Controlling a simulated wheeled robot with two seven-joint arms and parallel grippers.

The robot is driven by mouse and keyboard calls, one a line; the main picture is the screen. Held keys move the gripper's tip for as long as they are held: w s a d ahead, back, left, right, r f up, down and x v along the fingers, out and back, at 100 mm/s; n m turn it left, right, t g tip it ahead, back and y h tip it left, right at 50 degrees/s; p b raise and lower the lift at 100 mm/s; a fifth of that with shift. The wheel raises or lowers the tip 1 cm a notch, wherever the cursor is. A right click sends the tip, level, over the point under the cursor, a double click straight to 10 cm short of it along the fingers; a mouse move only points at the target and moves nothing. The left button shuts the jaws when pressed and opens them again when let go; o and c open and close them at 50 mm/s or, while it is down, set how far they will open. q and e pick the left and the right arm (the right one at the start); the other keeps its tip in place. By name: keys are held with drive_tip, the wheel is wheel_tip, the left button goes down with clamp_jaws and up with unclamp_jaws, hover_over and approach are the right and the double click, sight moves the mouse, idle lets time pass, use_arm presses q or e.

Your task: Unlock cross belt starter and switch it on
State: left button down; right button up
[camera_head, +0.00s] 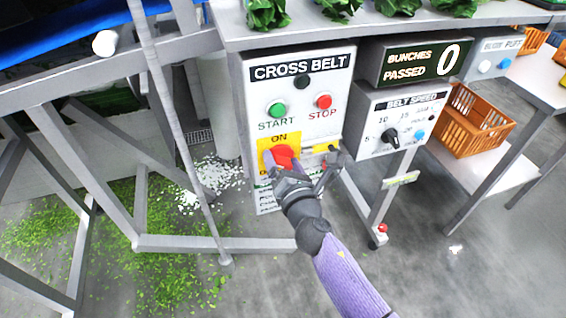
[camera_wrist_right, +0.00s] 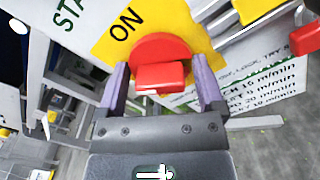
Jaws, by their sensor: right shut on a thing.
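The cross belt starter (camera_head: 340,75) is a white box with a green START button (camera_head: 277,110) and a red STOP button (camera_head: 323,101). Below them is a yellow plate (camera_head: 265,141) marked ON, with a red rotary switch (camera_head: 283,153). My right gripper (camera_head: 283,166) is shut on this red switch. In the right wrist view the red handle (camera_wrist_right: 160,77) sits between my two fingers. A yellow tag (camera_head: 326,148) and a small red piece (camera_wrist_right: 305,38) are right of the switch; I cannot tell whether the red piece is a lock. My left gripper is out of view.
A belt speed box (camera_head: 410,115) with a black knob and a bunches counter (camera_head: 422,61) reading 0 stand right of the starter. Orange crates (camera_head: 470,120) sit on a rack further right. Grey frame bars (camera_head: 200,243) run at left, over scattered green leaves.

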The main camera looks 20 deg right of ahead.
drive_tip(key=m, duration=0.3)
drive_tip(key=shift+m, duration=0.4)
drive_tip(key=m, duration=0.4)
drive_tip(key=shift+f+m, duration=0.1)
drive_tip(key=shift+m, duration=1.6)
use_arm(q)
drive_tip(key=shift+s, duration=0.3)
use_arm(e)
drive_tip(key=o, duration=0.9)
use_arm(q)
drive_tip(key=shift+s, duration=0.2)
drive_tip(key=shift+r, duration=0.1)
use_arm(e)
drive_tip(key=shift+s, duration=0.1)
